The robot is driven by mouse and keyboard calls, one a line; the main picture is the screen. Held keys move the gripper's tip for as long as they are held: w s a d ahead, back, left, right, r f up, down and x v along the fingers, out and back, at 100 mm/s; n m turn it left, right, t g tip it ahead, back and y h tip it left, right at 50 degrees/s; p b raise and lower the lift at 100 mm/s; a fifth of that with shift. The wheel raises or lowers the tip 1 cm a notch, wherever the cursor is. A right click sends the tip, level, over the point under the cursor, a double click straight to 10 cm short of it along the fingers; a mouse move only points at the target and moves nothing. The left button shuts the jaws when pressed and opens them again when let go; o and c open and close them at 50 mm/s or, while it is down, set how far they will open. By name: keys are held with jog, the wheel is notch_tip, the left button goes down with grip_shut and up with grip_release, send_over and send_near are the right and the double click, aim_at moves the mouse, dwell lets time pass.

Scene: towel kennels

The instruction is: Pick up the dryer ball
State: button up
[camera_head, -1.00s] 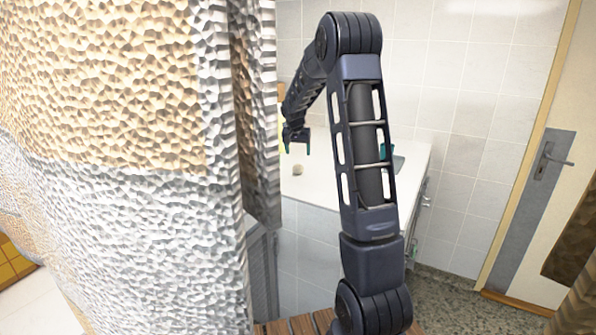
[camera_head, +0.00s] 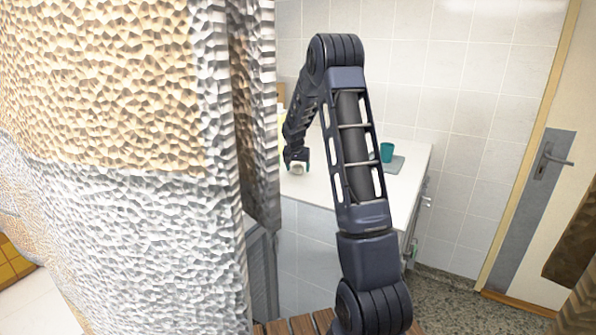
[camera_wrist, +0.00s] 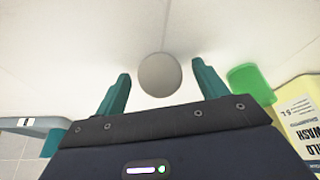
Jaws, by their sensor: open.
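The dryer ball (camera_wrist: 160,75) is a plain greyish-white ball on the white counter. In the wrist view it sits centred between the two green fingers of my gripper (camera_wrist: 160,90), toward the fingertips. My gripper is open, and a gap shows between the ball and each finger. How far the fingertips are above the counter is hard to tell.
A green cup (camera_head: 386,152) stands on a grey mat on the white counter (camera_head: 400,182). In the wrist view a green round thing (camera_wrist: 250,84) and a yellow labelled container (camera_wrist: 300,110) are close on the right. A textured curtain-like cloth (camera_head: 120,170) blocks the head view's left.

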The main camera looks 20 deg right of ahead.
jog(key=shift+w+f, duration=0.1)
jog(key=shift+f, duration=0.05)
jog(key=c, duration=1)
